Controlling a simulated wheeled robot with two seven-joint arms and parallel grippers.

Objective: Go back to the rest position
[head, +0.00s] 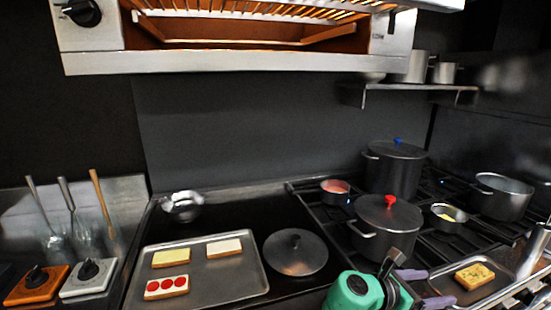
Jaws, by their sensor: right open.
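My right gripper (424,288) is at the bottom right, with a green wrist and two purple fingertips. Its fingers are apart, with nothing seen between them. It points right, toward a small metal tray (497,285) that holds a browned slice of topped toast (474,276). The fingertips appear just left of that tray; I cannot tell their height above it. My left gripper is not in view.
A baking tray (225,290) with several topped slices lies left of my right gripper. A round lid (295,252) lies beside it. A red-knobbed pot (383,228) stands close behind the gripper. A heating grill (240,60) hangs above.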

